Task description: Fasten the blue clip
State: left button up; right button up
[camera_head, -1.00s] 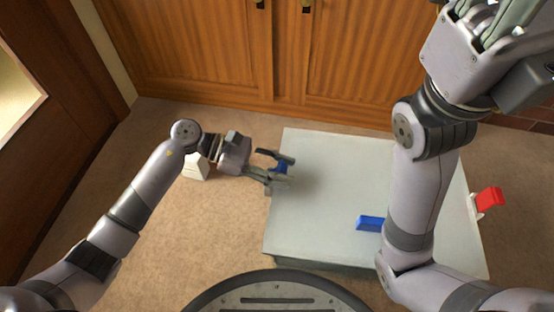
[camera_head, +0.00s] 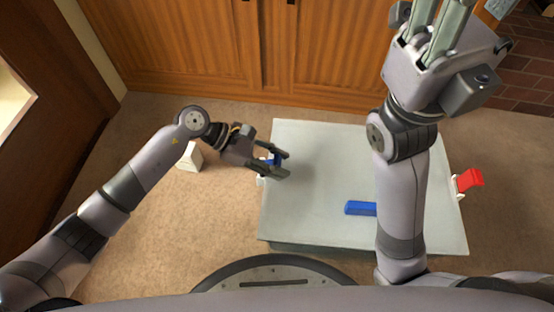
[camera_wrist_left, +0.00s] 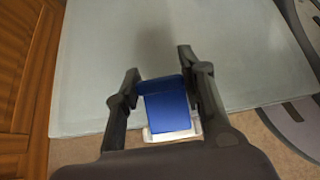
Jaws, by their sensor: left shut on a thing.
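The blue clip (camera_head: 272,159) is at the left edge of the large pale box (camera_head: 315,212), partly hidden by my left gripper. In the left wrist view the blue flap of the clip (camera_wrist_left: 167,108) lies between the two fingers, above a white base (camera_wrist_left: 158,136) at the box's edge. My left gripper (camera_head: 286,164) is shut on the clip, its fingertips reaching over the box top. I cannot tell whether the clip is latched. My right gripper (camera_head: 440,25) is raised at the top right, far from the clip, with its fingertips cut off by the frame.
A blue handle (camera_head: 360,208) is on the box top, partly behind my right arm. A red clip (camera_head: 468,180) on a white base sticks out from the box's right side. A small white object (camera_head: 190,158) is on the carpet at left. Wooden cabinets stand behind.

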pick_arm(q)
jog(key=o, duration=1.2)
jog(key=v, duration=1.2)
